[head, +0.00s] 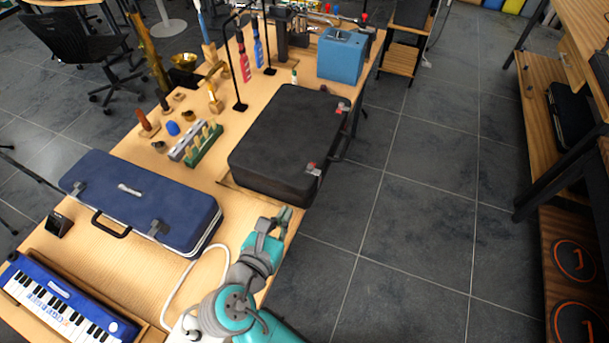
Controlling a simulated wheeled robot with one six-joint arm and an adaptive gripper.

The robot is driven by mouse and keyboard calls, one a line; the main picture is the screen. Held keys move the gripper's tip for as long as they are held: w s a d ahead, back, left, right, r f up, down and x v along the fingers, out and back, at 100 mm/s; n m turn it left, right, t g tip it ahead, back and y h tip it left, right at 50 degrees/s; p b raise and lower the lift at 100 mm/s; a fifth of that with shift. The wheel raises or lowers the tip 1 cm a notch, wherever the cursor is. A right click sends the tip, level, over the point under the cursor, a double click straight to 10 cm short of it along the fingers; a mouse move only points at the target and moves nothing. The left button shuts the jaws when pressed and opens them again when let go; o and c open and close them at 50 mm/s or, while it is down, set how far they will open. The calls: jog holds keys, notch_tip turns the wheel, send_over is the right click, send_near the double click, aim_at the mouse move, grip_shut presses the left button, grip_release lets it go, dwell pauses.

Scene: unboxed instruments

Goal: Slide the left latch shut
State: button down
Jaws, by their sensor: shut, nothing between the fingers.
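A closed black case (285,140) lies on the wooden table. Its right side carries two metal latches with red parts. The nearer, left one (313,168) is at the front right corner; the farther one (343,107) is near the back right corner. Whether either latch is slid shut is too small to tell. My gripper (284,214) is shut and empty, in front of the black case and below its left latch in the picture, apart from it. No part of the left latch is covered by my arm.
A closed blue case (135,200) with a handle and grey latches lies left of my arm. A blue keyboard (62,305) and a white cable are at the front left. Open floor (415,210) lies right of the table. Two black stands rise behind the black case.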

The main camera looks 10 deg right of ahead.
jog(key=shift+a+r+h, duration=0.3)
jog(key=shift+a+r, duration=0.05)
jog(key=shift+r, duration=0.05)
send_near(309, 170)
jog(key=x, duration=0.5)
jog(key=shift+f, duration=0.2)
jog(key=shift+w+d, duration=0.45)
jog(key=shift+w, duration=0.3)
